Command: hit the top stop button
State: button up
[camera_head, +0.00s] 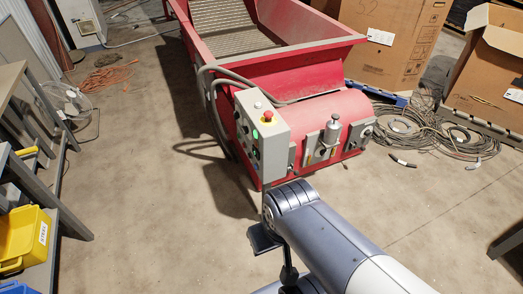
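The red stop button (267,115) sits on a yellow base on the upper face of the grey control box (262,150). The box is fixed at the near left corner of the red machine. A pale round knob (257,105) is just beyond the red button, and green buttons (255,152) show on the box's left side. My arm comes in from the lower right and its joint bends below the box, apart from the button in the picture. A dark flat part hangs left of the joint; I cannot make out gripper fingers or whether they are open.
The red machine (310,75) with a ribbed conveyor (225,25) fills the centre back. Cable coils (430,135) and cardboard boxes (392,40) lie at the right. A yellow bin (25,240) and grey shelving stand at the left. The floor (140,190) between is mostly clear.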

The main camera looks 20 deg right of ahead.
aim_at(268, 114)
jog(key=i+l, duration=0.5)
jog(key=l, duration=0.15)
jog(key=i+l, duration=0.5)
jog(key=l, duration=0.15)
